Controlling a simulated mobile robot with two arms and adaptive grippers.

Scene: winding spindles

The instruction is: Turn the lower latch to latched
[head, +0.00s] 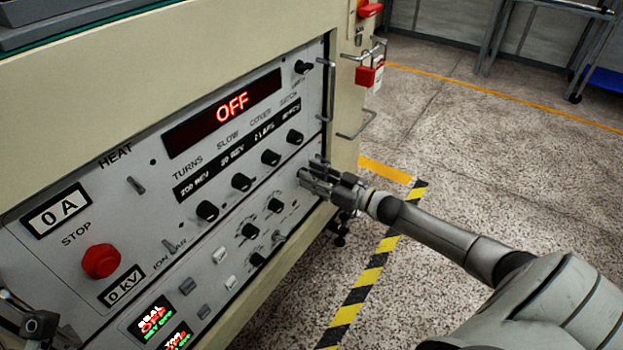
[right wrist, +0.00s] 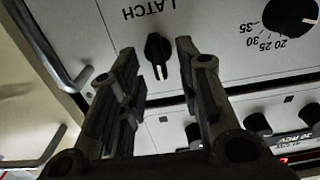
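The lower latch (right wrist: 158,50) is a black pointer knob on the pale panel, with an upside-down LATCH label beside it in the right wrist view. Its white-marked end points down in that picture. My right gripper (right wrist: 160,72) is open, with one finger to each side of the knob in that picture; I cannot tell whether either touches it. In the head view my right gripper (head: 308,176) is at the panel's right edge and hides the latch. Part of my left gripper (head: 22,312) shows at the lower left edge; its opening is unclear.
Several black knobs (head: 241,181) line the panel left of my right gripper. A red stop button (head: 101,261) is at left. Open floor (head: 480,140) lies to the right.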

